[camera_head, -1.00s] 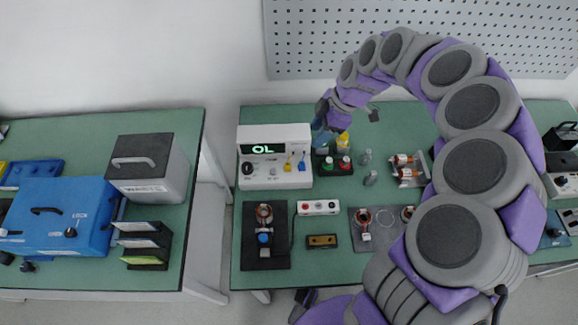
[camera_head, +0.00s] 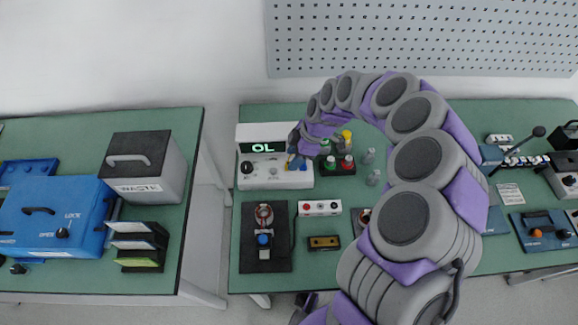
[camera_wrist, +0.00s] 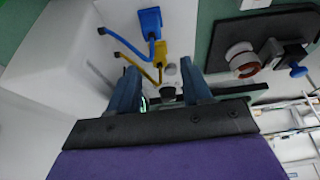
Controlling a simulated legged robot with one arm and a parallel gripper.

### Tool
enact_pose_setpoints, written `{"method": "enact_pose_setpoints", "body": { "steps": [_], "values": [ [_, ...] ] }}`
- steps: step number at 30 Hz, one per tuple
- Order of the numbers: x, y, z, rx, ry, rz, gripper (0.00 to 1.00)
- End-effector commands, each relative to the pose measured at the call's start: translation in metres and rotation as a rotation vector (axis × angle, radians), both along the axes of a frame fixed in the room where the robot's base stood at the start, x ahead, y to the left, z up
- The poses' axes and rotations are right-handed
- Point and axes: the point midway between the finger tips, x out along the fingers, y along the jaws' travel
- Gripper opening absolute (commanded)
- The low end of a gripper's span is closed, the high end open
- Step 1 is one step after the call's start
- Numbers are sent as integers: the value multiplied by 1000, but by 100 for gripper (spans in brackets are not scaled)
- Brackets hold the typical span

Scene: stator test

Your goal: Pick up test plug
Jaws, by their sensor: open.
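The white meter (camera_head: 250,176) with a lit "OL" display stands at the back left of the right-hand table. In the wrist view its front holds a blue test plug (camera_wrist: 149,20) and a yellow test plug (camera_wrist: 160,48), each with a bent lead. My gripper (camera_head: 295,165) is at the right part of the meter's front and hides the plugs in the head view. In the wrist view my gripper (camera_wrist: 158,66) is open. The yellow plug shows just beyond and between its fingertips; the blue one is farther off. I cannot tell whether a finger touches the yellow plug.
A black fixture (camera_head: 280,247) with a copper stator (camera_head: 264,214) and blue knob stands in front of the meter. A white button box (camera_head: 320,208) and small brown block (camera_head: 324,242) lie beside it. Coloured-cap bottles (camera_head: 347,163) stand right of my gripper.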

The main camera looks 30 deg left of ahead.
Motion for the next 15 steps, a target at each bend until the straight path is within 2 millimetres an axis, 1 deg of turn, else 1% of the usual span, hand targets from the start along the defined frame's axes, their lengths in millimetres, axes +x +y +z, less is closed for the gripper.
{"method": "enact_pose_setpoints", "body": {
  "steps": [1,3,5,12,15],
  "values": [
    [-2,5,-10,-2,1,2,49],
    [-4,7,-18,0,1,0,49],
    [-4,9,-23,1,0,-1,49],
    [-4,6,-22,5,-1,-2,49],
    [-4,6,-22,5,0,-2,39]
  ]
}}
